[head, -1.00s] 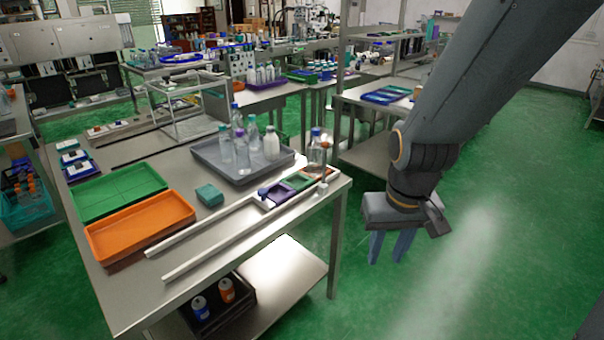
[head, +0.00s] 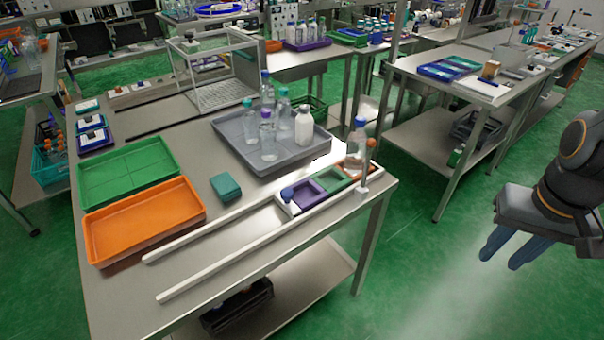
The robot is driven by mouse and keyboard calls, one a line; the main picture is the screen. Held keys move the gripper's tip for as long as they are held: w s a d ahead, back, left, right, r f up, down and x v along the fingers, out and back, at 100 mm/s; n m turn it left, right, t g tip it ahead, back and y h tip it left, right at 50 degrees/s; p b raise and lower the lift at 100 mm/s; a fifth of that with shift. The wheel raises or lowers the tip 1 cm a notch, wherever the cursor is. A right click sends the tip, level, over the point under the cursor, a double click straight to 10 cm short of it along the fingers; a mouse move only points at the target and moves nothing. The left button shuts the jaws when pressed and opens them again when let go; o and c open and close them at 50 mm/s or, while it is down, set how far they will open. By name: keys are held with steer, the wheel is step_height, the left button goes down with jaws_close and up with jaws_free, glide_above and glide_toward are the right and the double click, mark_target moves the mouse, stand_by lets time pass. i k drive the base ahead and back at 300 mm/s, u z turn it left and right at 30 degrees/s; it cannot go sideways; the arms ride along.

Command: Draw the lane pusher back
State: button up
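The lane is two long white rails (head: 222,268) on the steel table, running from lower left to upper right. A small white block with a blue knob, which looks like the lane pusher (head: 288,196), sits between the rails, just left of a purple tray (head: 310,194). A green tray (head: 332,179) and an orange-brown piece (head: 355,167) follow in the lane to the right. My gripper (head: 515,252) hangs over the floor right of the table, well apart from the lane. Its two blue fingers are apart with nothing between them.
A clear blue-capped bottle (head: 357,146) stands by the lane's right end, near a thin post (head: 365,180). A grey tray (head: 235,145) holds several bottles. Green (head: 130,168) and orange (head: 145,220) trays and a teal box (head: 226,186) lie left. The lane's left stretch is empty.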

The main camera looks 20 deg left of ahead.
mark_target(283, 198)
steer(key=u, duration=0.25)
steer(key=i, duration=0.55)
steer(key=u, duration=0.9)
steer(key=i, duration=0.3)
steer(key=u, duration=0.3)
